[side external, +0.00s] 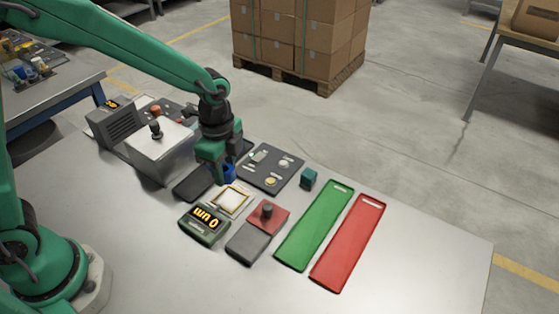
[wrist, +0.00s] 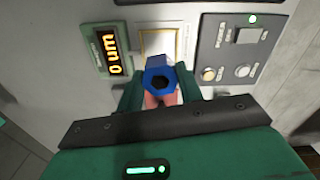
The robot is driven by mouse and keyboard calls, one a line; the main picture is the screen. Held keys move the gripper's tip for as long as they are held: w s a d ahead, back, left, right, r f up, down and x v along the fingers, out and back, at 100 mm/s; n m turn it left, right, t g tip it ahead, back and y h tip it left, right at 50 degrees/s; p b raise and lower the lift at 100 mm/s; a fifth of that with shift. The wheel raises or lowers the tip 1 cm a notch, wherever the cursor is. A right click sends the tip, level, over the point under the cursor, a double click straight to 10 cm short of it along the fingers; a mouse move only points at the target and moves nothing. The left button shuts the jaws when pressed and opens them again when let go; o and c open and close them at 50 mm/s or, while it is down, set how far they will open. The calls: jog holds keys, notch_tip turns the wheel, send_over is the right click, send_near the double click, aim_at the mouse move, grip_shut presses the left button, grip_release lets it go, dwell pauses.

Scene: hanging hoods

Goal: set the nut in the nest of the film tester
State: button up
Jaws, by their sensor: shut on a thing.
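A blue hexagonal nut (wrist: 160,76) with a dark round hole is held between the fingers of my gripper (wrist: 162,97) in the wrist view. In the side view the blue nut (side external: 230,173) shows beside the fingers of my gripper (side external: 219,178), partly hidden by them. The film tester (side external: 204,225) is a green unit with a lit "0 um" display. Its nest looks to be the pale square in a gold frame (side external: 232,201) beside the display. The nest (wrist: 160,43) lies just beyond the nut in the wrist view. The nut appears above the surface, not in the nest.
A dark panel (side external: 270,168) with round and square parts lies beside the nest. A grey and red block with a black knob (side external: 267,211) stands in front. A teal cube (side external: 309,178), a green tray (side external: 313,228) and a red tray (side external: 348,243) are to the right.

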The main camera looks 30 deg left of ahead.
send_over(229, 200)
jog(key=shift+w+d+f, duration=0.1)
jog(key=shift+f, duration=2.7)
jog(key=shift+f, duration=0.9)
dwell(0.4)
jog(key=o, duration=1.6)
jog(key=shift+o, duration=0.2)
jog(key=shift+r, duration=0.15)
jog(key=shift+r, duration=3.35)
jog(key=shift+r, duration=0.15)
